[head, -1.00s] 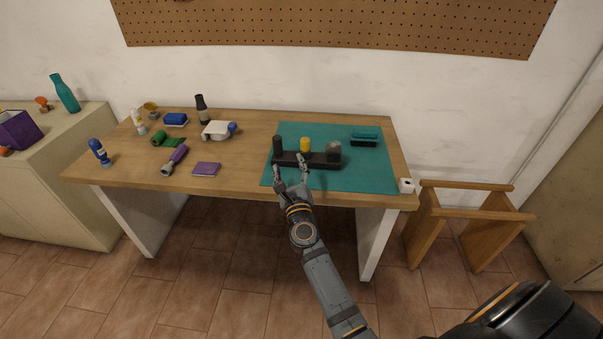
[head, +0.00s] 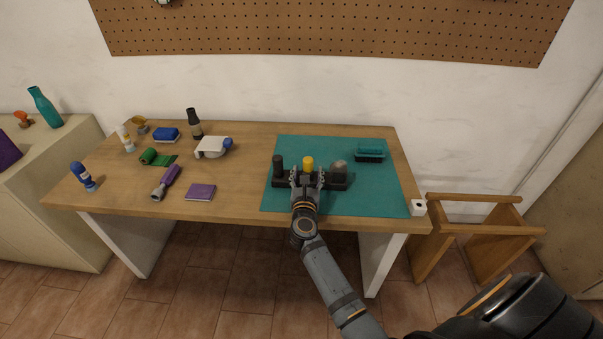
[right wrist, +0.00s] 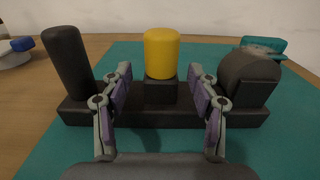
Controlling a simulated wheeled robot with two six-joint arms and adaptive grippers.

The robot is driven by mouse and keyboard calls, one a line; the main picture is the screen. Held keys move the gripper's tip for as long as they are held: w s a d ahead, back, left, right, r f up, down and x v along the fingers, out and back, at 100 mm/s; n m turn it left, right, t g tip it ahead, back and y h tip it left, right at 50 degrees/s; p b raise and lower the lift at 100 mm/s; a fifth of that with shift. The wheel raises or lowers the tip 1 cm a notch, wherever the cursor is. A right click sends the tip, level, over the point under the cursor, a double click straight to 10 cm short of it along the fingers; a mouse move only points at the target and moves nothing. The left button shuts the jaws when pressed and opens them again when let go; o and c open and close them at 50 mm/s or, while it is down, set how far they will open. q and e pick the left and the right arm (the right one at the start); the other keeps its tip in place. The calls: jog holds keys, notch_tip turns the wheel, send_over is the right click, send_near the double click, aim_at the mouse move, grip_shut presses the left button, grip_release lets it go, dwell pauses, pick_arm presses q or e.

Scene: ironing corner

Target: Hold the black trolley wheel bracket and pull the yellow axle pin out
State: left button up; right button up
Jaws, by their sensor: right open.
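The black trolley wheel bracket (head: 338,184) lies on the teal mat (head: 385,200); it also shows in the right wrist view (right wrist: 140,117). A black post rises at its left end and a dark rounded wheel-like part sits at its right end. The yellow axle pin (head: 308,163) stands upright in the bracket's middle block, and it shows in the right wrist view (right wrist: 161,53). My right gripper (head: 307,178) is open in front of the bracket. In the right wrist view its fingers (right wrist: 161,92) are spread to either side of the middle block, below the yellow pin. My left gripper is not in view.
A teal brush (head: 369,151) lies at the mat's back right, and a small white box (head: 418,207) at the table's right corner. A purple notebook (head: 200,192), purple-handled tool (head: 166,183) and white dispenser (head: 213,147) lie left. A wooden stool (head: 474,225) stands right.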

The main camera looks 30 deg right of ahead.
jog(key=shift+w+d, duration=0.2)
jog(key=shift+w, duration=0.1)
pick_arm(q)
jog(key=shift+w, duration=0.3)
pick_arm(e)
jog(key=shift+s, duration=0.1)
jog(key=shift+c, duration=0.9)
grip_shut()
jog(key=shift+o, duration=0.9)
grip_release()
